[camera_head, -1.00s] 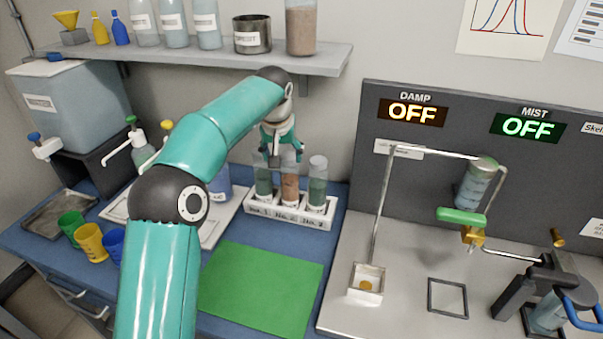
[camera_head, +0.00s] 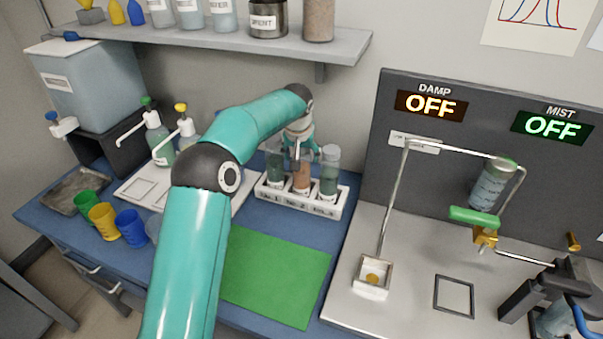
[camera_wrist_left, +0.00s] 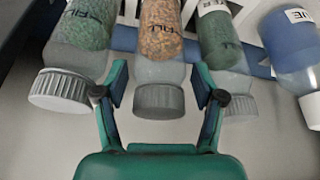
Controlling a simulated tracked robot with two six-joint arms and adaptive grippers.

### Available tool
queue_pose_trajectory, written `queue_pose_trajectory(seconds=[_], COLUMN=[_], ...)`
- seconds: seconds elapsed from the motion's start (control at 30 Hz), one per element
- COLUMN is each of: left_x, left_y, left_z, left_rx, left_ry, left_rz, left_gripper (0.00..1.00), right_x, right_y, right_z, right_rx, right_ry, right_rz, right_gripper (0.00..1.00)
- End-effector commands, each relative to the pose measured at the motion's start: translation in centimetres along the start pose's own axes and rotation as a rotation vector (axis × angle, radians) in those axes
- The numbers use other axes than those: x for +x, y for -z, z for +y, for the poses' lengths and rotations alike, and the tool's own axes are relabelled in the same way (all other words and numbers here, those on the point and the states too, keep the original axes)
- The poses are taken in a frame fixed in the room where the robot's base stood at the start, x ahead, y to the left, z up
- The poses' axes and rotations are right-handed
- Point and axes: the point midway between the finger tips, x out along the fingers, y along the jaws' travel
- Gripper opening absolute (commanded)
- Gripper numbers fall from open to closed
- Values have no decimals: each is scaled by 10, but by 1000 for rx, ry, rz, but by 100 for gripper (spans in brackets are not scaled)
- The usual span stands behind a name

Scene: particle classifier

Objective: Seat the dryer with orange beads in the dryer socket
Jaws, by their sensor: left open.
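The dryer with orange beads (camera_head: 301,178) stands upright in the middle slot of a white rack (camera_head: 300,204), between two dryers with green beads (camera_head: 275,172) (camera_head: 329,178). My left gripper (camera_head: 302,152) is above the orange one, pointing down. In the left wrist view, the orange-bead dryer (camera_wrist_left: 162,30) has its ribbed grey cap (camera_wrist_left: 160,101) between the open fingers of my left gripper (camera_wrist_left: 160,95), with gaps on both sides. A green-bead dryer stands on each side. I cannot tell which fitting is the dryer socket. My right gripper is not in view.
A green mat (camera_head: 275,277) lies clear in front of the rack. To the right, a metal bench holds a tube frame with a green handle (camera_head: 474,216), a small white box (camera_head: 372,277) and a square outline (camera_head: 454,296). A shelf (camera_head: 230,38) hangs above.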

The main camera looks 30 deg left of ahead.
Motion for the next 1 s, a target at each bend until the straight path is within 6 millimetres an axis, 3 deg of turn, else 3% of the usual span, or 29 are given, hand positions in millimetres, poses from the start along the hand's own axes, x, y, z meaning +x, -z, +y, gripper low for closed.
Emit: queue_pose_trajectory(seconds=[0.2,0.47,0.87,1.0], left_x=[24,26,26,25], left_y=[0,0,0,1], left_z=[0,0,1,1], left_rx=[0,0,0,0], left_ry=[0,0,-1,-1], left_rz=[0,1,1,3], left_gripper=[69,68,1,0], right_x=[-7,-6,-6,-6], right_y=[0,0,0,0], right_z=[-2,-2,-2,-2], right_rx=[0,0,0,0], right_ry=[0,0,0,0], right_rz=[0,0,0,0], right_gripper=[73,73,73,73])
